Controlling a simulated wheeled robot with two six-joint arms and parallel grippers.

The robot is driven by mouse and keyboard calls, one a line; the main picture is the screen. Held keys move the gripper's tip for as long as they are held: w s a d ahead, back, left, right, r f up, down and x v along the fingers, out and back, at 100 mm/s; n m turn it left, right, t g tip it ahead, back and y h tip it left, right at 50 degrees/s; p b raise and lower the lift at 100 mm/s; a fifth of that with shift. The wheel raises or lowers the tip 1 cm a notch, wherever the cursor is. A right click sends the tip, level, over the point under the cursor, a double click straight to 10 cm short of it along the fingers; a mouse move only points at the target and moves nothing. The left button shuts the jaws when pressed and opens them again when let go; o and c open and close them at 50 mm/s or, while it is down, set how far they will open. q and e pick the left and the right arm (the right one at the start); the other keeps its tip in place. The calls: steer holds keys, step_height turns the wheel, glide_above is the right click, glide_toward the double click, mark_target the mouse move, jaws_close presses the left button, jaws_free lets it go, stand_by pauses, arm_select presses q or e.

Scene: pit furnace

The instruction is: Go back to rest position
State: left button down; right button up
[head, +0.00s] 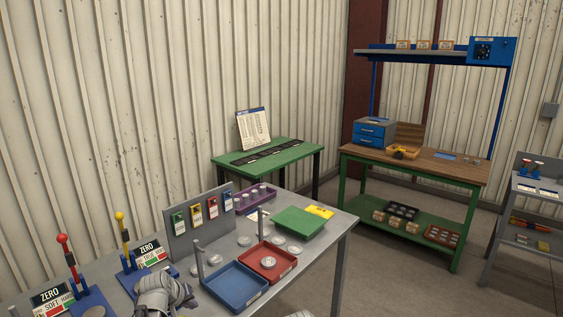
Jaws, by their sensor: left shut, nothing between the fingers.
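My left gripper (166,292) is at the bottom edge of the head view, low over the near part of the grey table (335,240). It is shut with nothing in it. It is left of the blue tray (236,287) and right of the levers. A small pale shape shows at the bottom edge right of the blue tray; I cannot tell what it is.
The grey table holds levers with red (62,240) and yellow (120,216) knobs, a tag panel (200,222), a red tray (267,262), several pale discs and a green plate (300,222). Behind are a green table (265,155) and wooden workbench (415,160). Floor is clear right of the table.

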arm_select(q)
steer(key=s+d+f+m+g+y, duration=0.2)
steer(key=s+d+m+g, duration=0.4)
steer(key=s+d, duration=1.5)
steer(key=s+f+m, duration=0.1)
steer(key=m, duration=0.2)
steer(key=shift+s+d+g+y, duration=0.2)
steer(key=shift+s+g+y, duration=0.1)
steer(key=shift+s+y, duration=0.1)
steer(key=shift+f, duration=0.1)
